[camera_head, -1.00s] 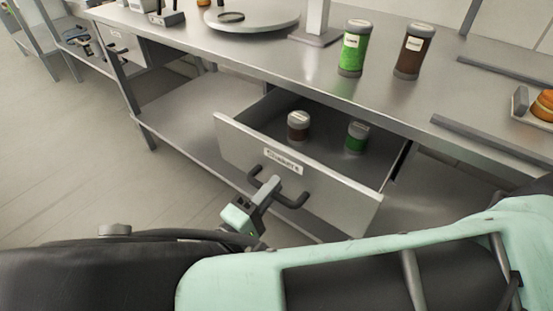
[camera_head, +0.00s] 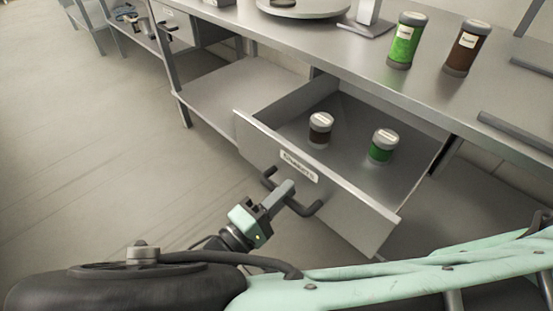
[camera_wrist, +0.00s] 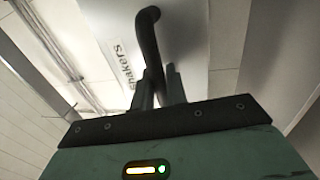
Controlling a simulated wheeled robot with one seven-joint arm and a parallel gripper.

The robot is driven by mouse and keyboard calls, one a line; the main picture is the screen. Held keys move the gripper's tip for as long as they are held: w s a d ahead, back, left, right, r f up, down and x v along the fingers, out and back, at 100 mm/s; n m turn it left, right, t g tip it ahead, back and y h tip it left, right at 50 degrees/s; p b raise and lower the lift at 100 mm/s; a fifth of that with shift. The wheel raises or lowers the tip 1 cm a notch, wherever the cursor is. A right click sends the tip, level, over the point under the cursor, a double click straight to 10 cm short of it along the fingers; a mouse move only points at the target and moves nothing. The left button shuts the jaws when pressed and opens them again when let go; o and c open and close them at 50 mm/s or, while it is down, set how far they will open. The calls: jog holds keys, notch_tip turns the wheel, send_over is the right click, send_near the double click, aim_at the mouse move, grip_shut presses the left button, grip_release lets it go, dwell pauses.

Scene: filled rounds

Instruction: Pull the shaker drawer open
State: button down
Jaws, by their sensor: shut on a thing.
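The shaker drawer (camera_head: 365,222) stands well out from under the steel counter, its labelled front facing me. Its dark bar handle (camera_head: 314,209) is on the front below the label. My gripper (camera_head: 283,190) is shut on the handle. In the wrist view the handle (camera_wrist: 149,40) runs between my two fingers (camera_wrist: 160,88), with the label (camera_wrist: 124,65) beside it. Inside the drawer a brown shaker (camera_head: 320,129) and a green shaker (camera_head: 383,146) stand upright.
On the counter (camera_head: 340,60) above stand a taller green shaker (camera_head: 406,41) and a brown shaker (camera_head: 467,46). A round plate (camera_head: 303,10) is at the back. A lower shelf (camera_head: 225,95) lies left of the drawer. The floor (camera_head: 90,150) at left is clear.

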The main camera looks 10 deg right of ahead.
jog(key=c, duration=1.5)
grip_release()
jog(key=b+v, duration=0.1)
jog(key=v, duration=0.6)
jog(key=shift+s+a+f, duration=0.1)
jog(key=shift+s+a, duration=0.1)
